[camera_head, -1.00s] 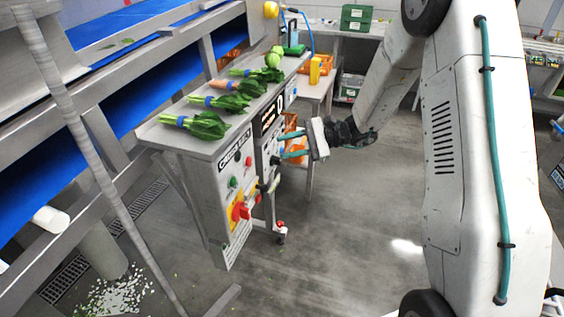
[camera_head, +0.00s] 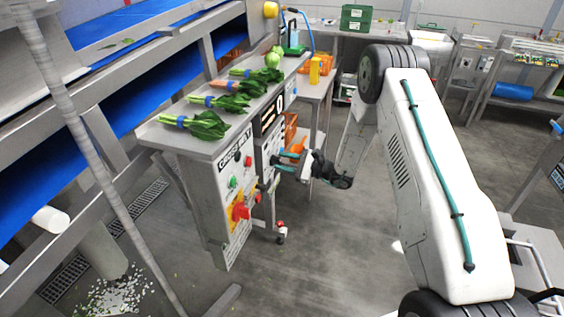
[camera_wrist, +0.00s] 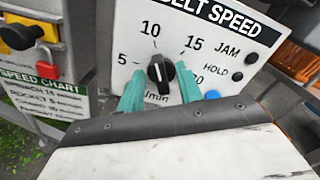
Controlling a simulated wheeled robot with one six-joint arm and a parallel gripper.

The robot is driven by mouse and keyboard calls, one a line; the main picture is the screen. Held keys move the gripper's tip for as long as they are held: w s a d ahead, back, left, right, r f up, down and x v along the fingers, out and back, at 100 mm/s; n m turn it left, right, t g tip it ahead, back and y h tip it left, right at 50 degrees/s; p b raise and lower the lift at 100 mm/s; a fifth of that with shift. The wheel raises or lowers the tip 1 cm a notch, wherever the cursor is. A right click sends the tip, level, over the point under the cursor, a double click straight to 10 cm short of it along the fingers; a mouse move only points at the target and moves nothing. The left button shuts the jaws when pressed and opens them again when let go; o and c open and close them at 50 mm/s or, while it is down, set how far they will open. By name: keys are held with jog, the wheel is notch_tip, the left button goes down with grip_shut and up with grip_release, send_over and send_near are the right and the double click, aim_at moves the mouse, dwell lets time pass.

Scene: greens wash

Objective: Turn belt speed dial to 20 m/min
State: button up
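The belt speed dial (camera_wrist: 160,72) is a black knob with a white pointer line on a white panel (camera_wrist: 121,50) marked 5, 10, 15 and 20. The line runs roughly upright in the wrist view, towards the gap between 10 and 15; its exact reading is unclear. My gripper (camera_wrist: 159,67) has teal fingers, one to each side of the knob, with panel showing between fingers and knob. It is open and holds nothing. In the head view my gripper (camera_head: 284,163) is at the panel's right side, and the dial cannot be made out there.
A blue button (camera_wrist: 212,95) sits right of the dial, near the right finger. JAM (camera_wrist: 252,58) and HOLD (camera_wrist: 237,76) lamps are further right. A red emergency knob (camera_head: 240,211) is on the neighbouring box. Bunched greens (camera_head: 205,125) lie on the shelf above.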

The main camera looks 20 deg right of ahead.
jog(key=shift+w+a, duration=0.3)
jog(key=shift+a, duration=0.15)
grip_shut()
jog(key=m, duration=0.8)
jog(key=w+f+m, duration=0.1)
jog(key=m, duration=0.7)
jog(key=d+m, duration=0.1)
jog(key=m, duration=0.6)
jog(key=shift+w+d+f+m, duration=0.1)
jog(key=shift+w+f+m, duration=0.1)
jog(key=shift+m, duration=0.2)
dwell(0.4)
